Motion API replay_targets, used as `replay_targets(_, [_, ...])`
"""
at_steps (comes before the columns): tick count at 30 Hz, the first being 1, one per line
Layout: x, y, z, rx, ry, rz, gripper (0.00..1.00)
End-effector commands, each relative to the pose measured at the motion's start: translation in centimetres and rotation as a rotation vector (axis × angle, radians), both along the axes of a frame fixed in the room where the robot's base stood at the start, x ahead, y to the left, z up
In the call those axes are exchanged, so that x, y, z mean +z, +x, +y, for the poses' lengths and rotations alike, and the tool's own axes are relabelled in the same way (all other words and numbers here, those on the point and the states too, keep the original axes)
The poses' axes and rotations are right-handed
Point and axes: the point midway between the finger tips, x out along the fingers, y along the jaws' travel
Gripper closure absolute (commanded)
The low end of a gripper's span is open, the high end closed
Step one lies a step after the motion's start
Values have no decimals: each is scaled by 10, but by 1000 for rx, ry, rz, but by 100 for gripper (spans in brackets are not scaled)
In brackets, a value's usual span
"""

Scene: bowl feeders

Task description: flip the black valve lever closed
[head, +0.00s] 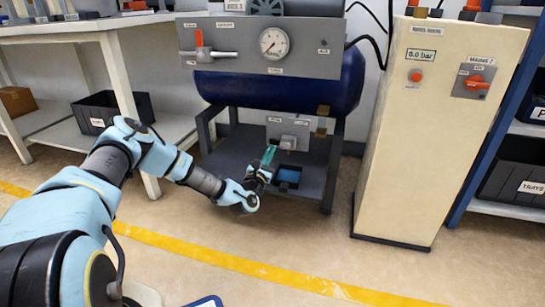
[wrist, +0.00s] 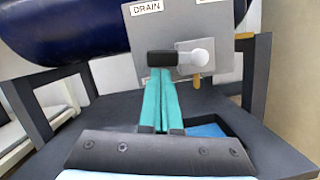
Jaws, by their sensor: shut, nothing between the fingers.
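The black valve lever (wrist: 162,63) is in the wrist view on a grey plate labelled DRAIN. It lies sideways, to the left of a pale round valve part (wrist: 201,57). In the head view the grey drain plate (head: 301,128) is below the blue tank, and the lever there is too small to read clearly. My gripper (wrist: 160,73) is shut and empty, with its teal fingers side by side. Its fingertips are at the lower edge of the lever; I cannot tell whether they touch it. My gripper also shows in the head view (head: 269,153), just in front of the plate.
The blue tank (head: 283,88) hangs above on a dark frame with posts at both sides. A recess with a blue bottom (head: 288,177) is below the plate. A cream cabinet (head: 430,150) stands at right. A white bench (head: 100,27) is at left.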

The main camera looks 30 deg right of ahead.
Motion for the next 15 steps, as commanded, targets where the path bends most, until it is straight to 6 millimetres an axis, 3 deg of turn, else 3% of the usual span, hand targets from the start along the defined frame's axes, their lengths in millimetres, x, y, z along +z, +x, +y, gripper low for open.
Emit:
replay_targets(6, [13,11,2,0,127,-123,100])
replay_targets(15, [30,10,1,-2,338,-317,100])
